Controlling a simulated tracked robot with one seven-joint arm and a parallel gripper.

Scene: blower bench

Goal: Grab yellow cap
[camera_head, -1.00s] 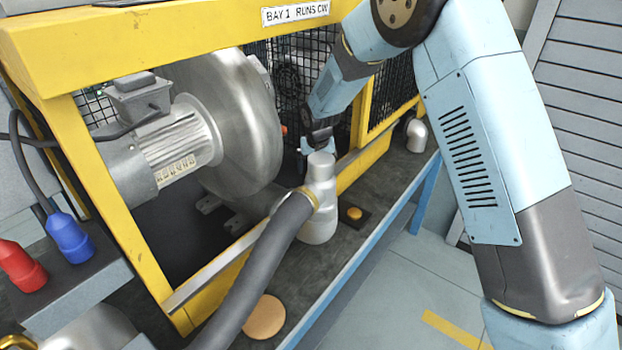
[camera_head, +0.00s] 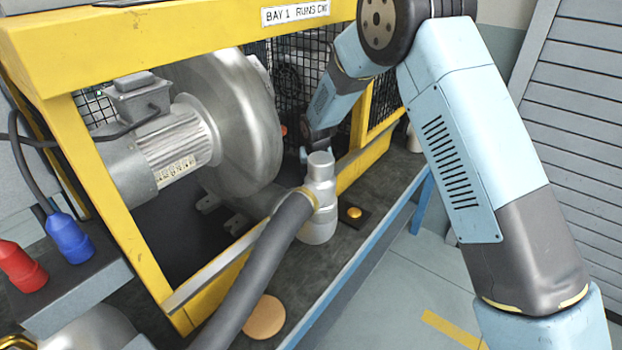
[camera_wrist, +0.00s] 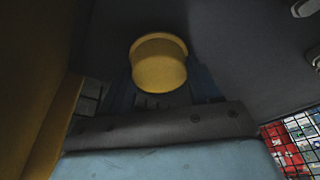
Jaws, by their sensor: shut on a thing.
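The yellow cap (camera_wrist: 158,64) is a short round piece in the upper middle of the wrist view. It sits between the blue fingers of my gripper (camera_wrist: 160,90), which is shut on it. In the head view my gripper (camera_head: 305,155) is low inside the yellow frame's opening, just behind the top of a silver fitting. The fitting hides much of the gripper there, and I cannot see the cap in that view.
The silver fitting (camera_head: 319,195) with a thick grey hose (camera_head: 265,270) stands close in front of my gripper. The blower (camera_head: 230,125) is to its left, inside the yellow frame (camera_head: 120,200). A yellow-orange button (camera_head: 353,213) and a tan disc (camera_head: 264,316) are on the bench.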

